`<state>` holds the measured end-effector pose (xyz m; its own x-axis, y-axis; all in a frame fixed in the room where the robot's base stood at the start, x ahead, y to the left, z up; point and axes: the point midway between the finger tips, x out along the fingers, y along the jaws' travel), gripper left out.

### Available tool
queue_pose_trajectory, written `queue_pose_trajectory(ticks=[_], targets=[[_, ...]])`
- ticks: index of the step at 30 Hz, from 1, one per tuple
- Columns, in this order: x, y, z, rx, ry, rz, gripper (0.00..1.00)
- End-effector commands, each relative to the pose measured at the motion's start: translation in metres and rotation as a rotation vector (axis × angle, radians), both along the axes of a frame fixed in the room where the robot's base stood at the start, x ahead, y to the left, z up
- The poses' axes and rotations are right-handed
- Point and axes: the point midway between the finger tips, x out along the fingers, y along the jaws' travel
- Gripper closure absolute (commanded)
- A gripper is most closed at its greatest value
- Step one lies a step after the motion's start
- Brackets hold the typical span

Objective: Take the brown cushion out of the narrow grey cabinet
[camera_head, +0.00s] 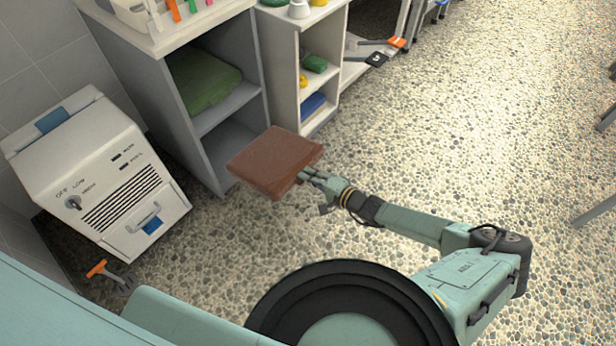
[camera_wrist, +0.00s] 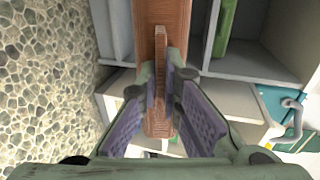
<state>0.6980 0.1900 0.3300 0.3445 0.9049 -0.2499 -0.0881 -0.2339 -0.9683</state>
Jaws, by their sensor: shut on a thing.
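The brown cushion (camera_head: 275,161) is a flat, square, reddish-brown slab. My gripper (camera_head: 312,178) is shut on its near right edge and holds it in the air in front of the grey cabinet (camera_head: 256,107). In the wrist view the cushion (camera_wrist: 161,20) shows edge-on, with a part of it between the two purple-padded fingers of my gripper (camera_wrist: 163,95). The cabinet is open-fronted. A green folded towel (camera_head: 205,82) lies in its upper compartment. The lower compartment looks empty where I can see into it; the cushion hides part of the cabinet's lower front.
A white machine (camera_head: 105,180) stands left of the cabinet. A white shelf unit (camera_head: 291,60) with small green, yellow and blue items stands right of it. An orange-handled tool (camera_head: 107,273) lies on the floor at lower left. The pebbled floor at right is mostly clear.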

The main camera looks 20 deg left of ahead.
Motion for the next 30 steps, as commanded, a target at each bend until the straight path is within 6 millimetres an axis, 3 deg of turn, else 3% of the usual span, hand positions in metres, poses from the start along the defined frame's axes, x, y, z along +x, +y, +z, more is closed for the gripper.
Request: queue_pose_trajectory(ticks=[1,9,30], targets=[[0.000,0.000,0.011,0.002,-0.001,0.000,1.00],[-0.001,-0.001,0.039,0.002,0.000,0.001,1.00],[-0.002,-0.006,0.099,0.002,0.000,0.001,1.00]])
